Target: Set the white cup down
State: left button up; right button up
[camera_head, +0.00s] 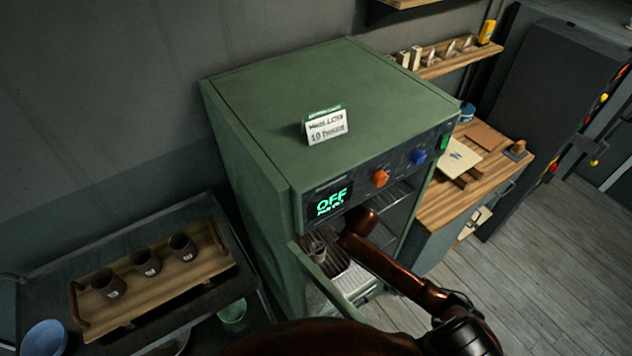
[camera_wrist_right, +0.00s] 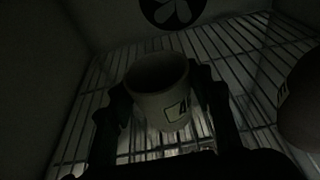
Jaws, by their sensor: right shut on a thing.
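The white cup (camera_wrist_right: 158,107) shows in the right wrist view as a pale, dim cup with a dark mark on its side and its open mouth facing the camera. My right gripper (camera_wrist_right: 162,88) is shut on it, one finger on each side. A wire rack (camera_wrist_right: 85,105) lies beneath the cup; I cannot tell whether they touch. In the head view my right arm reaches into the open green oven (camera_head: 290,120), whose display reads OFF. The oven's front and my arm hide much of the inside. My left gripper is not in view.
Another rounded, cup-like thing (camera_wrist_right: 302,100) stands close on the right in the wrist view. A round fan (camera_wrist_right: 172,12) is at the back wall. The open oven door (camera_head: 325,283) hangs at the front. A wooden tray (camera_head: 150,295) with three dark cups sits left.

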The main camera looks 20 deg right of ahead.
jog(key=o, duration=1.3)
jog(key=shift+w+a+f, duration=0.15)
jog(key=shift+w+f, duration=0.3)
jog(key=shift+w, duration=0.25)
jog(key=shift+o, duration=1.1)
jog(key=shift+s+r, duration=0.2)
jog(key=shift+s, duration=0.2)
jog(key=shift+w+f, duration=0.1)
jog(key=shift+w, duration=0.1)
jog(key=shift+r, duration=0.2)
jog(key=s+b, duration=0.1)
jog(key=s, duration=0.3)
jog(key=s+d+b, duration=0.1)
jog(key=s, duration=0.4)
jog(key=s+d+b, duration=0.1)
jog(key=s, duration=0.4)
jog(key=shift+d+r, duration=0.1)
jog(key=shift+r, duration=0.25)
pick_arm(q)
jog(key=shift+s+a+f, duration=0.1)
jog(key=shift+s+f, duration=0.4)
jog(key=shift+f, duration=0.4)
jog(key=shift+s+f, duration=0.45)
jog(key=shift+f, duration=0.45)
pick_arm(e)
jog(key=shift+s+r, duration=0.1)
jog(key=shift+s, duration=0.35)
